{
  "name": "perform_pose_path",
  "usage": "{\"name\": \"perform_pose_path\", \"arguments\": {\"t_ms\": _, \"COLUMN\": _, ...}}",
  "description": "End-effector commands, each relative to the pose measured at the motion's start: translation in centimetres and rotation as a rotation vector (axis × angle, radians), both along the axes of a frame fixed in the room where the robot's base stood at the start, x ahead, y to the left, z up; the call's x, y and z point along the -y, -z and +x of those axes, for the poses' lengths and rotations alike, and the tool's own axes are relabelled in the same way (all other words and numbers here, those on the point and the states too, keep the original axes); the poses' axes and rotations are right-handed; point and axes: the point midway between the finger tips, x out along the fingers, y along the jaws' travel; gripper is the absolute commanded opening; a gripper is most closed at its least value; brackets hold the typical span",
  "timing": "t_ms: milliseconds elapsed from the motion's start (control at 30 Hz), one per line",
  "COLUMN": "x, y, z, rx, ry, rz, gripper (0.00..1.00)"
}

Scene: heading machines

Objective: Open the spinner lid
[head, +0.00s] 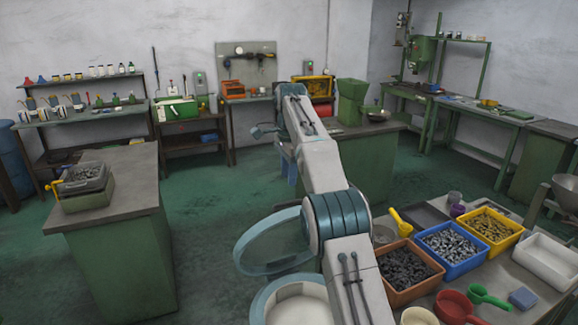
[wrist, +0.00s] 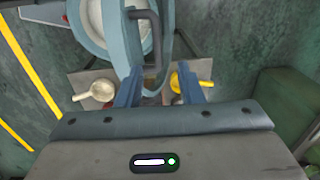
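The spinner (head: 262,305) is a round blue-rimmed tub with a pale inside at the bottom of the head view. Its blue ring lid (head: 246,262), with a clear middle, is tilted up above it, and my arm covers part of both. In the wrist view the spinner (wrist: 78,28) is at the top, with the lid (wrist: 166,45) seen steeply edge-on. The lid's dark handle (wrist: 154,28) stands ahead of and between my fingertips. My gripper (wrist: 158,82) is open, its two blue fingers apart, with no visible grip on the handle.
A table at right holds an orange bin (head: 408,268), a blue bin (head: 452,250), a yellow bin (head: 490,228) and scoops. A green workbench (head: 112,240) with a box of parts stands at left. Green floor (head: 215,235) is clear between that bench and the spinner.

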Motion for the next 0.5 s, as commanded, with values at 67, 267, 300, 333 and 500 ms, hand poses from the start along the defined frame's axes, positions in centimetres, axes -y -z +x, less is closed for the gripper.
{"name": "perform_pose_path", "arguments": {"t_ms": 67, "x": 0.0, "y": -0.4, "z": 0.1, "rx": 0.002, "ry": 0.000, "rz": 0.001, "gripper": 0.34}}
{"name": "perform_pose_path", "arguments": {"t_ms": 267, "x": 0.0, "y": -1.4, "z": 0.0, "rx": 0.002, "ry": -0.001, "rz": 0.001, "gripper": 0.34}}
{"name": "perform_pose_path", "arguments": {"t_ms": 300, "x": 0.0, "y": -1.6, "z": -0.1, "rx": 0.002, "ry": -0.001, "rz": 0.001, "gripper": 0.34}}
{"name": "perform_pose_path", "arguments": {"t_ms": 333, "x": 0.0, "y": -1.7, "z": -0.1, "rx": 0.001, "ry": -0.001, "rz": 0.000, "gripper": 0.34}}
{"name": "perform_pose_path", "arguments": {"t_ms": 500, "x": 0.0, "y": -2.1, "z": -0.3, "rx": 0.000, "ry": -0.001, "rz": 0.000, "gripper": 0.34}}
